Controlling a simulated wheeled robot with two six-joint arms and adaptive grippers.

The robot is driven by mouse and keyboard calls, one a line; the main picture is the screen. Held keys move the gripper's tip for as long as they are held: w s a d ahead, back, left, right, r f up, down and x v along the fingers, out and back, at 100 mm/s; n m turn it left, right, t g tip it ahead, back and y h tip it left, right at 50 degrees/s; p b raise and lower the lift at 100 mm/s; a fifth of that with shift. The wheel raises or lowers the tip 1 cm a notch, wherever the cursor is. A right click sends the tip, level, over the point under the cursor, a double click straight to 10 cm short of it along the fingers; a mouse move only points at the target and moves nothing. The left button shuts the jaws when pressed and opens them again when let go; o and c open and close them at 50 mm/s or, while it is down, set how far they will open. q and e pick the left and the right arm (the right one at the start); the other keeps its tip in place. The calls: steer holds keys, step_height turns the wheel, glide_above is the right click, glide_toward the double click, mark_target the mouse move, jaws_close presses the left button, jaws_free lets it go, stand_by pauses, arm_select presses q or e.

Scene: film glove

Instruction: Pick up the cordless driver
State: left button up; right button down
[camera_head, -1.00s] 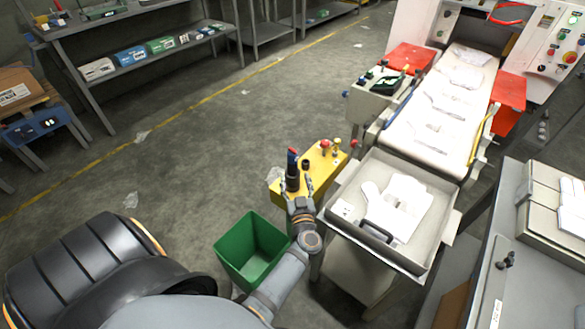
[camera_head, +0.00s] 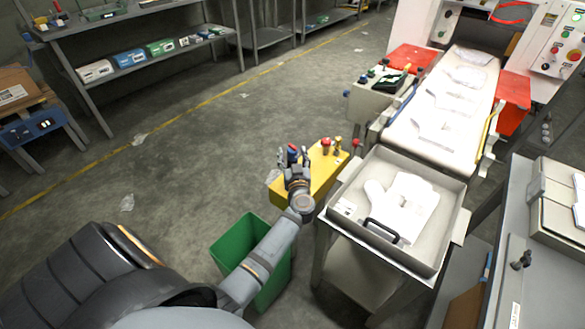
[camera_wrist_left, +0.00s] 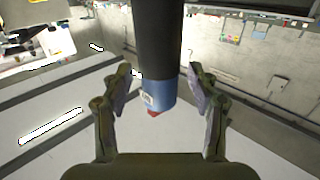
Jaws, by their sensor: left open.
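The cordless driver (camera_wrist_left: 158,50) shows in the left wrist view as a dark cylinder with a blue band and a small red tip. In the head view its blue top (camera_head: 292,153) barely shows behind my left gripper (camera_head: 296,162), over the yellow stand. My left gripper also shows in the wrist view (camera_wrist_left: 160,85), open, with one finger on each side of the driver. Gaps show between the fingers and the driver there. The driver's lower part is hidden in the head view. My right gripper is not in view.
The yellow stand (camera_head: 325,179) also carries red and yellow knobs. A green bin (camera_head: 235,243) stands below my left arm. A metal tray (camera_head: 446,235) with white glove shapes is to the right, before a white conveyor (camera_head: 420,140). Open floor lies left.

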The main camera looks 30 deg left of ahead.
arm_select(q)
steer(key=shift+r, duration=0.1)
jaws_close()
